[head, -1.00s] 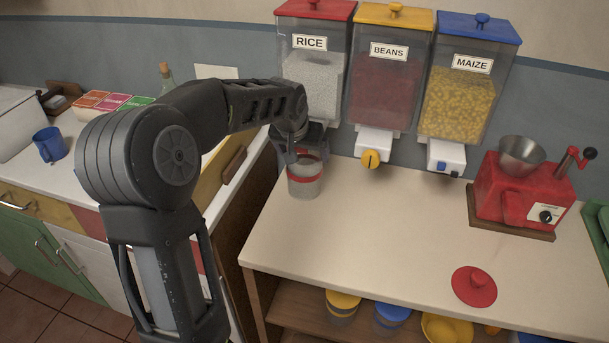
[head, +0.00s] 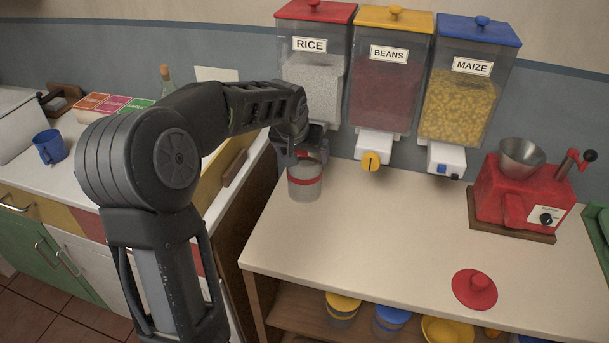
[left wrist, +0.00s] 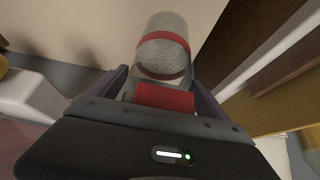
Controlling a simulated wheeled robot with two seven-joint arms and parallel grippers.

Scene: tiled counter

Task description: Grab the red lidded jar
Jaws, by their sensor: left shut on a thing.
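The jar (head: 305,188), clear with a red band and no lid on, stands upright on the counter below the rice dispenser. In the left wrist view the jar (left wrist: 163,52) shows beyond my fingertips, with pale grain inside. My left gripper (head: 300,156) is at the jar's top, under the rice dispenser. In the left wrist view its jaws (left wrist: 163,86) are shut around a red block (left wrist: 165,98), perhaps the dispenser's knob. The jar's rim is partly hidden by the gripper. My right gripper is not in view.
The rice (head: 312,75), beans (head: 388,80) and maize (head: 462,95) dispensers hang on the wall. A red grinder (head: 515,190) stands at the right. Yellow-lidded (head: 343,302) and blue-lidded (head: 391,318) jars are on the shelf below. The counter's middle is clear.

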